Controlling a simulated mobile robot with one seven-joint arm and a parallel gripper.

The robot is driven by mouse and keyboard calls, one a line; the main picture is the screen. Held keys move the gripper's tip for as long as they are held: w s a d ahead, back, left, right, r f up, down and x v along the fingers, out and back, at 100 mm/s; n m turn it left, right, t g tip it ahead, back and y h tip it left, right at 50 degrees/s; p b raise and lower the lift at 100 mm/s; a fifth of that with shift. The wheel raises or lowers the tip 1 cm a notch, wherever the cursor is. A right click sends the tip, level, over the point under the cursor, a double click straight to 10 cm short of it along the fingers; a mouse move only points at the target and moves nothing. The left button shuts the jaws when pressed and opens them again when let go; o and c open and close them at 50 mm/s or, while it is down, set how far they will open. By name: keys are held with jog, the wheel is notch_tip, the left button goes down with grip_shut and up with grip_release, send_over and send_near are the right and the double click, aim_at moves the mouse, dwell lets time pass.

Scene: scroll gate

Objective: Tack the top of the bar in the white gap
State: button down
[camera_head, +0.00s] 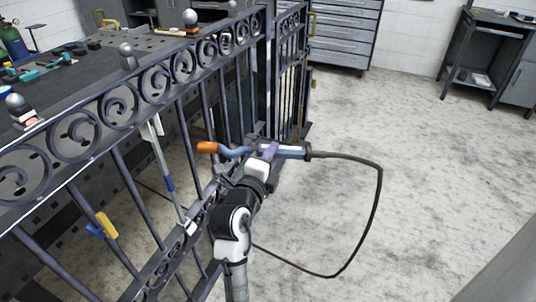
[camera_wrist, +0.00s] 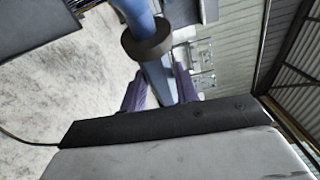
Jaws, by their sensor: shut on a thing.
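My gripper (camera_head: 266,152) is shut on the blue handle of a welding torch (camera_head: 291,152). The torch lies nearly level in front of the fence, its orange nozzle (camera_head: 206,147) pointing left. In the wrist view the purple fingers (camera_wrist: 160,92) close around the blue torch body (camera_wrist: 154,72). A slim bar (camera_head: 168,184), pale with a blue band, stands slightly tilted in the gate panel, left of the nozzle and apart from it in the picture. White marks show near its top (camera_head: 151,129) and its foot (camera_head: 190,228). Exact contact at the bar's top is too small to tell.
The dark gate (camera_head: 125,180) with scrollwork stands close on the left. A yellow and blue clamp (camera_head: 102,226) sits on another bar. A dark worktable (camera_head: 135,47) is behind. The torch cable (camera_head: 379,190) loops over open floor (camera_head: 440,170) on the right.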

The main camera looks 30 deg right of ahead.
aim_at(247, 147)
jog(key=shift+m, duration=0.3)
jog(key=shift+w+a+r+p, duration=0.3)
jog(key=shift+w+a, duration=0.15)
jog(key=shift+a, duration=0.45)
jog(key=shift+w+a+r+p, duration=0.25)
jog(key=shift+w+a, duration=0.25)
jog(key=shift+a, duration=0.35)
jog(key=shift+w+a+r+p, duration=0.2)
jog(key=shift+w+a+p, duration=0.2)
jog(key=shift+a, duration=0.5)
jog(key=c, duration=1.7)
grip_release()
jog(key=shift+c, duration=0.2)
grip_shut()
jog(key=shift+w+a+b, duration=0.2)
jog(key=shift+a+b, duration=0.15)
jog(key=shift+b, duration=0.3)
jog(key=shift+b, duration=0.5)
